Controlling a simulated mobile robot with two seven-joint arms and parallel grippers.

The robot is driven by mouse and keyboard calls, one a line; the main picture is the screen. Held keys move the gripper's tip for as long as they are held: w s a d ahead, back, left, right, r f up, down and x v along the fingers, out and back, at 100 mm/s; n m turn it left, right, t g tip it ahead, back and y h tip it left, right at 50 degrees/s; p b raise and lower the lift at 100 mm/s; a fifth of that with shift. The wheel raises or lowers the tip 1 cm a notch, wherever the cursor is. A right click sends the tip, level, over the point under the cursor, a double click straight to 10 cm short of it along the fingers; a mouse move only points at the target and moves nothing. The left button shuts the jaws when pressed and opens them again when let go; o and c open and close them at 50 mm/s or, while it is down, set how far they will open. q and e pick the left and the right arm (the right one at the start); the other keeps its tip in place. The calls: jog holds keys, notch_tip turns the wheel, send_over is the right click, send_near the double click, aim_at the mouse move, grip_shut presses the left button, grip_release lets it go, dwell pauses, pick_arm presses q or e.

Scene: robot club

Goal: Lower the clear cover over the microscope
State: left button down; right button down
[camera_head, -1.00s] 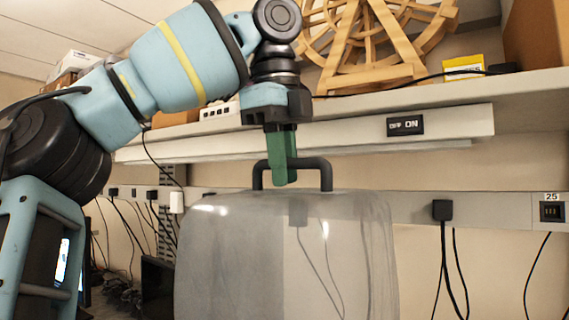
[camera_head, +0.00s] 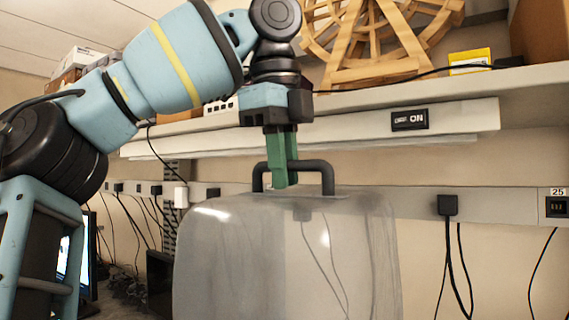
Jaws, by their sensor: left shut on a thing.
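The clear cover (camera_head: 290,260) hangs upright below my left gripper in the head view. It is a see-through box with rounded corners, and its lower edge is out of the frame. A dark handle (camera_head: 318,164) stands on its top. My left gripper (camera_head: 284,180) points down with green fingers shut on the handle's crossbar. The microscope is not visible. My right gripper is not in view.
A shelf (camera_head: 540,92) with a wooden wheel model (camera_head: 385,65) runs above and behind the cover. A wall rail with plugs (camera_head: 447,205) and hanging cables lies behind. A monitor (camera_head: 80,262) stands at lower left.

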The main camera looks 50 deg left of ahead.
aim_at(283, 196)
pick_arm(q)
jog(key=shift+s+f, duration=0.1)
jog(key=shift+f, duration=2.85)
jog(key=shift+d, duration=0.1)
notch_tip(283, 196, down, 8)
jog(key=shift+f, duration=0.1)
notch_tip(283, 196, down, 8)
dwell(1.0)
jog(key=shift+s, duration=0.1)
jog(key=shift+f, duration=3.05)
